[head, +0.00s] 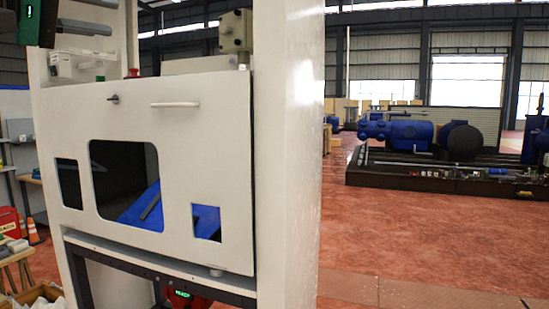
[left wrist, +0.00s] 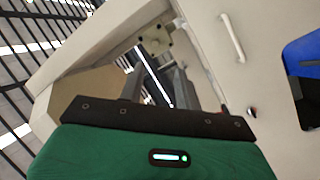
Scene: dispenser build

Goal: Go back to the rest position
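My left gripper (head: 91,16) is at the top left of the head view, in front of the white cabinet and cut by the frame's edge. Its two grey fingers are apart with nothing between them. The left wrist view shows the same fingers (left wrist: 165,82) spread and empty beyond the green gripper body. The white front panel (head: 178,122) of the cabinet has a handle (head: 175,104) and several cut-out windows. A blue sloped surface (head: 142,207) shows through the openings. My right gripper is not in view.
A white upright post (head: 290,150) stands right of the panel. A dark frame bar (head: 150,270) runs below it, near a small lit green display (head: 183,294). An orange cone (head: 33,232) stands at left. Red floor (head: 420,230) is open at right, before blue machinery (head: 410,132).

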